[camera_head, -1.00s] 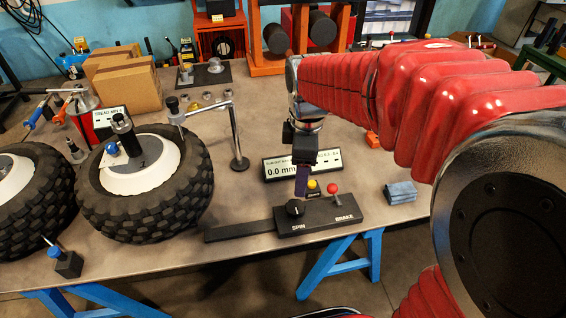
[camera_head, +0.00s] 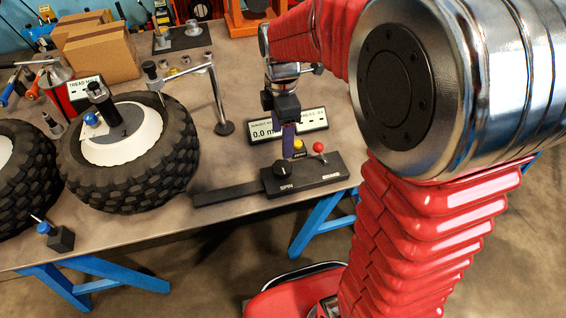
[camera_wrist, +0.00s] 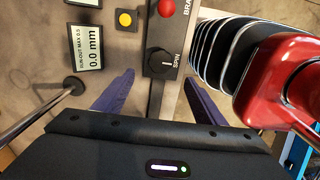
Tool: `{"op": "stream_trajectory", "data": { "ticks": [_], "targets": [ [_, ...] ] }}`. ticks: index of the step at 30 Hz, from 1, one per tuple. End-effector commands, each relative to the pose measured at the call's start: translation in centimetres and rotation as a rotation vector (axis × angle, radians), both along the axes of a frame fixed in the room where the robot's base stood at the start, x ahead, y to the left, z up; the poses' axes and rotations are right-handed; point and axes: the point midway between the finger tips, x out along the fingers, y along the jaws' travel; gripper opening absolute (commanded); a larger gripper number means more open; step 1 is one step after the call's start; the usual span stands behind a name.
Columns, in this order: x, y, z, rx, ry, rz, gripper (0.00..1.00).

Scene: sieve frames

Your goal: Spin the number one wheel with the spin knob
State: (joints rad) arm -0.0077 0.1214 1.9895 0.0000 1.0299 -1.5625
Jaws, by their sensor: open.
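The black spin knob (camera_head: 283,170) stands on a dark control box marked SPIN and BRAKE, at the front of the bench. In the wrist view the knob (camera_wrist: 159,63) has a white pointer line and lies ahead of and between my two purple fingers. My gripper (camera_wrist: 157,90) is open and empty, its fingers spread wide. In the head view my gripper (camera_head: 289,143) is just above and behind the knob, apart from it. A knobby black wheel (camera_head: 117,201) with a white hub stands left of the box.
A red-topped brake lever (camera_head: 318,147) and a yellow button (camera_head: 299,145) are close to the knob. A run-out display (camera_head: 262,131) reading 0.0 mm stands behind. A gauge post (camera_head: 218,100) stands beside the wheel. A flat dark bar (camera_head: 232,193) extends left from the box.

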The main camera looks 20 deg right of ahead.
Motion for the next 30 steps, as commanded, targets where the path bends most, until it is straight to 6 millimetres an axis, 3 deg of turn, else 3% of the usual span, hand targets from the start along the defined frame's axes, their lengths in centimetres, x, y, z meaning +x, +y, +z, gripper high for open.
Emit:
{"op": "stream_trajectory", "data": {
  "ticks": [19,24,30],
  "targets": [
    [-0.2,0.0,-9.9,0.0,0.006,0.0,0.64],
    [-0.1,0.1,-11.6,0.0,0.002,0.001,0.64],
    [-0.1,0.1,-12.0,0.0,0.001,0.001,0.64]
  ]
}}
